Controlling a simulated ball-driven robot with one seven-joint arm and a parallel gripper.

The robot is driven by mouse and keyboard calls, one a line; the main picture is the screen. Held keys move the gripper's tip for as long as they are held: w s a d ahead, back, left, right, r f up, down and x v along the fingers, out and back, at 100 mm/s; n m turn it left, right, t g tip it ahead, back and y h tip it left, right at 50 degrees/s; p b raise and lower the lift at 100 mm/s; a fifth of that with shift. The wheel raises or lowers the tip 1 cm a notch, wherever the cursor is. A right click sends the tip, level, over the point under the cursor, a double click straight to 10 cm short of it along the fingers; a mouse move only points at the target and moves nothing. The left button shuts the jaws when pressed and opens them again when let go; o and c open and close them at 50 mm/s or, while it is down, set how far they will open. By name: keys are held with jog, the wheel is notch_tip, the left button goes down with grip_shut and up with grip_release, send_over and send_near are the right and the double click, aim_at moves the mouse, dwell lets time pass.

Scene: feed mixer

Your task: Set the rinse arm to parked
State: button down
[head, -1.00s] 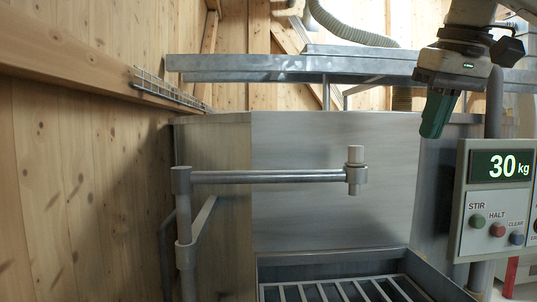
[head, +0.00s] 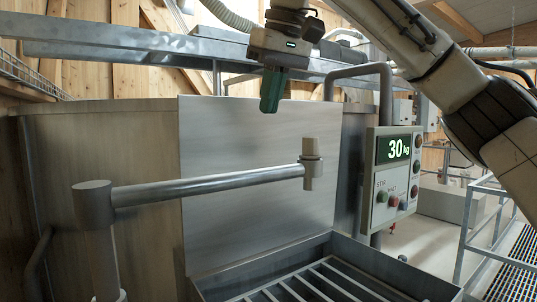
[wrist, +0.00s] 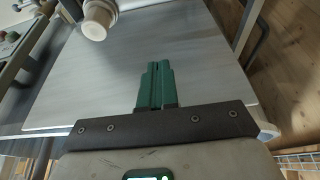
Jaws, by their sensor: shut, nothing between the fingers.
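The rinse arm (head: 215,186) is a grey horizontal pipe on an upright post at the left in the head view. It reaches right, in front of the steel panel, to a pale upright nozzle (head: 311,165) at its free end. The nozzle end also shows at the top left of the wrist view (wrist: 95,24). My gripper (head: 270,108) has green fingers that point down, above and left of the nozzle in the head view. In the wrist view the green fingers (wrist: 157,72) are together and empty, apart from the nozzle.
A control box (head: 390,178) reading 30 kg, with several buttons, stands right of the nozzle. A barred steel hopper (head: 300,268) lies below. Galvanised rails (head: 130,47) run behind my gripper. A railing (head: 480,215) stands at the far right.

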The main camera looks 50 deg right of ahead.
notch_tip(320, 180, down, 10)
jog(key=p, duration=0.2)
jog(key=shift+s, duration=0.35)
jog(key=shift+s, duration=0.15)
dwell(0.4)
